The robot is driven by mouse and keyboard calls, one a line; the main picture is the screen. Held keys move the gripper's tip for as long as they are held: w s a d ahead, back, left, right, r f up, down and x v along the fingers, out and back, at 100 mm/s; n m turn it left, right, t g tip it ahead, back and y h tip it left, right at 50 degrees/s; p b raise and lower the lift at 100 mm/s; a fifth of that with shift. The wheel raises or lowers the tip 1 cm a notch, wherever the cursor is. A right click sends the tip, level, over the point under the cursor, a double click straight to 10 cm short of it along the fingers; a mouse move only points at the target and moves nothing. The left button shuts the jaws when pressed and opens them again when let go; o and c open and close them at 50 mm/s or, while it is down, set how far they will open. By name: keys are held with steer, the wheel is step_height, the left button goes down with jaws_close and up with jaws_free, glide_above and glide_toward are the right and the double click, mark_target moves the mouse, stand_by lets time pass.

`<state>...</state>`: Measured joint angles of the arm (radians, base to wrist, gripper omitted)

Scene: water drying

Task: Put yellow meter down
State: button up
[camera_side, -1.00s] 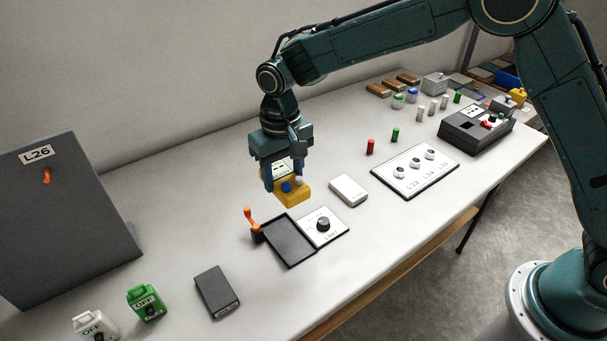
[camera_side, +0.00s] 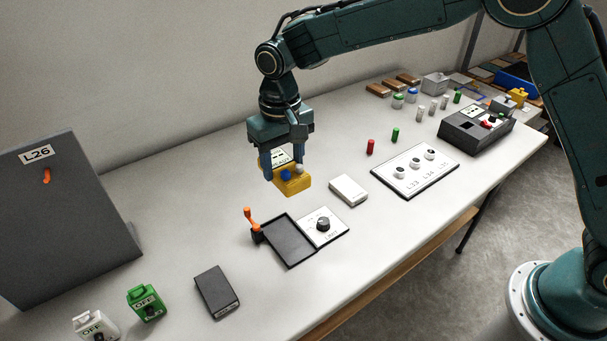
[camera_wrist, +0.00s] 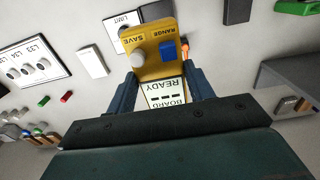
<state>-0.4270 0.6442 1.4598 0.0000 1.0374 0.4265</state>
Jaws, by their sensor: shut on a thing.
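The yellow meter (camera_side: 293,184) is held in my gripper (camera_side: 283,172), above the white table behind the black tray. In the wrist view the yellow meter (camera_wrist: 149,49) sits between the two fingers of my gripper (camera_wrist: 160,85). Its face shows a blue button marked RANGE, a grey knob marked SAVE and a white display reading BOARD READY. In the side view its lower edge appears a little above the table, but I cannot tell the exact gap.
The black tray (camera_side: 288,241) with an orange lever (camera_side: 249,219) and a dial plate (camera_side: 323,228) lies in front. A white box (camera_side: 348,190) is to the right. A dark grey block (camera_side: 217,291) and green OFF unit (camera_side: 147,302) stand at left. The table behind the tray is clear.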

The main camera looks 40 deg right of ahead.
steer(key=w+d, duration=0.1)
steer(key=d, duration=1)
steer(key=w+d+r, duration=0.1)
steer(key=w+d, duration=0.1)
steer(key=d, duration=1)
steer(key=shift+w+r, duration=0.15)
steer(key=shift+r, duration=0.1)
steer(key=shift+f, duration=0.1)
step_height(320, 180, down, 20)
steer(key=shift+r, duration=0.1)
steer(key=o, duration=1.1)
steer(key=shift+o, duration=0.2)
